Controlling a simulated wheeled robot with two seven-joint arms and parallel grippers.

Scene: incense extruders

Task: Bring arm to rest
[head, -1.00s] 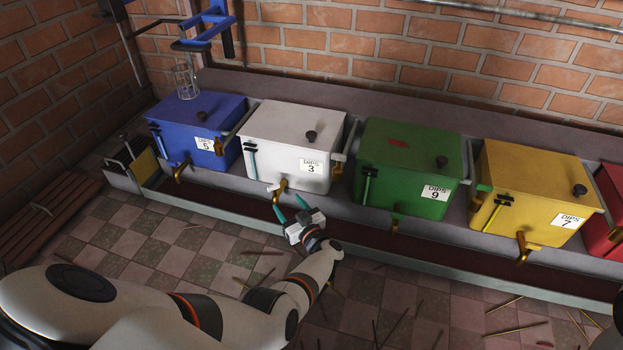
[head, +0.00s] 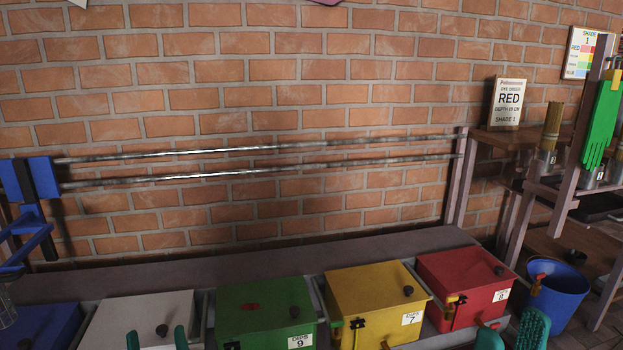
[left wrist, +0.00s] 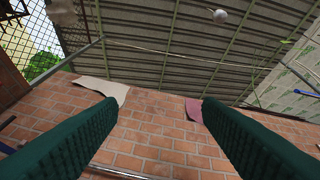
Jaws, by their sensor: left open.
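My left gripper (head: 157,340) shows only its teal fingertips at the bottom edge of the head view, in front of the white box. In the left wrist view its two green fingers (left wrist: 158,108) are wide apart and empty, pointing up towards the brick wall and roof. My right gripper (head: 511,333) shows two teal fingers, apart, at the bottom right, with nothing seen between them. The arms themselves are out of the picture.
A white box (head: 140,318), green box (head: 262,305), yellow box (head: 368,290) and red box (head: 462,278) line the wall, with a blue box (head: 40,325) at left. A blue bucket (head: 560,300) and wooden shelving (head: 520,145) stand at right. Metal rails (head: 270,150) run along the wall.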

